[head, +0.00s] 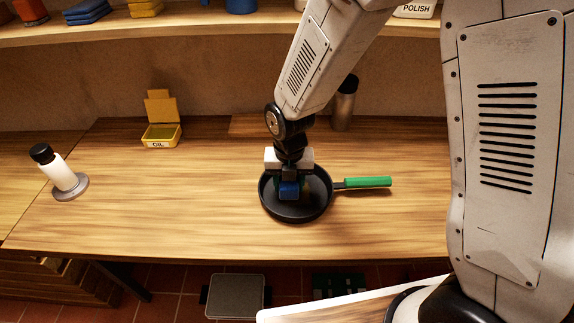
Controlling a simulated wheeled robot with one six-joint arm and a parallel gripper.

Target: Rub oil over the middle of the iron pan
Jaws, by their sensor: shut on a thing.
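The black iron pan (308,211) lies on the wooden table with its green handle (368,182) pointing right. My gripper (289,180) is over the pan, a little left of its middle, pointing down. I cannot tell whether the blue piece touches the pan floor. The yellow oil tin (161,136) stands at the back left with its lid open. My gripper and arm hide part of the pan's back.
A white bottle with a black cap (62,171) stands tilted on a grey disc at the left. A grey cylinder (345,103) stands behind the pan. A shelf (190,29) with folded cloths runs above. The table's front left is clear.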

